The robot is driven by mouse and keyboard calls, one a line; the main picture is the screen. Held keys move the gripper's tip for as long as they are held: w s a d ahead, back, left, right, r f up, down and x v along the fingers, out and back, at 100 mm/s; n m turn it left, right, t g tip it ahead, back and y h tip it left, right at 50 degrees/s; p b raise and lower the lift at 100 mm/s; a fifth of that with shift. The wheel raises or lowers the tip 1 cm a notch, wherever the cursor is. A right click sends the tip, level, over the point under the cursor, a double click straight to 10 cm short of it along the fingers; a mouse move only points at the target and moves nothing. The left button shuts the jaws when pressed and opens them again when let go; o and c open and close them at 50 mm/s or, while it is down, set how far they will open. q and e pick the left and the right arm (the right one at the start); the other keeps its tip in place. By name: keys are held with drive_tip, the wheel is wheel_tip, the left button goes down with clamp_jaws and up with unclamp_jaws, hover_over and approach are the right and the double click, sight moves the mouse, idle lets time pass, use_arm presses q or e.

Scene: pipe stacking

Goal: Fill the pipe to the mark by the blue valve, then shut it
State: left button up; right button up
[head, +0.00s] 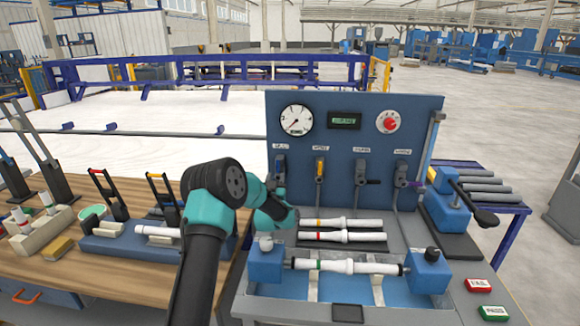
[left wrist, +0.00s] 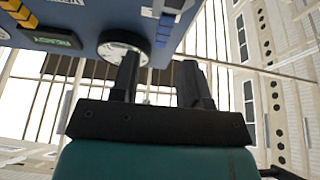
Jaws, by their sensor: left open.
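The blue valve (head: 280,168) is the leftmost of several levers on the blue panel (head: 350,140). A white pipe (head: 340,265) with a green band lies level between two blue end blocks in the front tray. I cannot make out a fill level or a fill mark. My left arm reaches up to the panel's left side; its wrist is just below the blue valve, and its fingers are hard to make out there. In the left wrist view my left gripper (left wrist: 158,75) is open, with nothing seen between its fingers. My right gripper is not in view.
A round gauge (head: 296,120), a small display (head: 344,121) and a red knob (head: 389,121) sit above the levers. Two white pipes with yellow (head: 340,223) and red (head: 345,237) bands lie behind the tray. Red (head: 478,285) and green (head: 494,313) buttons are at front right.

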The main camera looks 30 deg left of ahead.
sight(278, 166)
use_arm(q)
drive_tip(key=shift+f, duration=0.25)
drive_tip(key=shift+x, duration=3.75)
drive_tip(key=shift+c, duration=0.2)
clamp_jaws()
